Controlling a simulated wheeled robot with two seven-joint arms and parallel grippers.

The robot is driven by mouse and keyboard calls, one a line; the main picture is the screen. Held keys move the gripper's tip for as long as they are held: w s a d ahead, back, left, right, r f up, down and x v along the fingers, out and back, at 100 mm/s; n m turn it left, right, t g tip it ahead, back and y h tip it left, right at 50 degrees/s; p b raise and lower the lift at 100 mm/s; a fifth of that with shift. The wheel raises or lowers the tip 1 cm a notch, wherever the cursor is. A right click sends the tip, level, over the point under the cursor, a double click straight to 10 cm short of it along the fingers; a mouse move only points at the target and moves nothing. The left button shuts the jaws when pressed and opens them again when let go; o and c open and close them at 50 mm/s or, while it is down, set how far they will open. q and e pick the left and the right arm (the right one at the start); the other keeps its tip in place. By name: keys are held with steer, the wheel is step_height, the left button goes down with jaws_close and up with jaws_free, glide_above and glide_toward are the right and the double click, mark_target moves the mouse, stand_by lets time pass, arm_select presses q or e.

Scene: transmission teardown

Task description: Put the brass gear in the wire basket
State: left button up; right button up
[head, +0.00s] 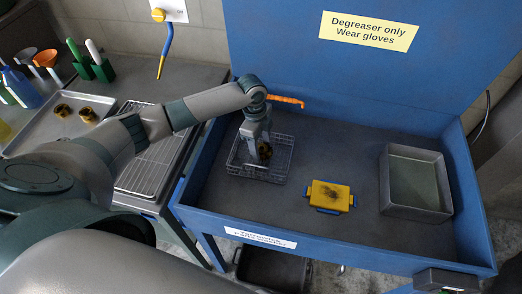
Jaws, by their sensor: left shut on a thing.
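My left gripper (261,148) points down over the wire basket (245,172). It is shut on a dark, dirty brass gear (265,151), which I see only in part between and beside the fingers. The gear appears within the basket's outline, towards its right half. I cannot tell whether it touches the basket floor. The basket is a shallow dark mesh tray in the left part of the blue wash tub (330,236). My right gripper does not show.
A yellow and blue block (330,196) with a dark stain and a grey metal pan (416,209) stand right of the basket. A tray (38,131) with two brass parts (88,115) and a wire rack (150,168) are at left.

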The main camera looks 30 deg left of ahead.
mark_target(260, 147)
arm_select(q)
step_height(260, 147, down, 3)
steer(key=shift+r+p, duration=0.2)
steer(key=shift+p, duration=0.1)
steer(key=shift+f, duration=0.1)
steer(key=shift+f, duration=0.15)
steer(key=o, duration=1.5)
steer(key=r, duration=0.3)
steer(key=a+r+b, duration=0.1)
steer(key=r, duration=0.3)
steer(key=r+b, duration=0.1)
steer(key=r, duration=0.3)
steer(key=shift+a, duration=0.15)
steer(key=shift+r, duration=0.6)
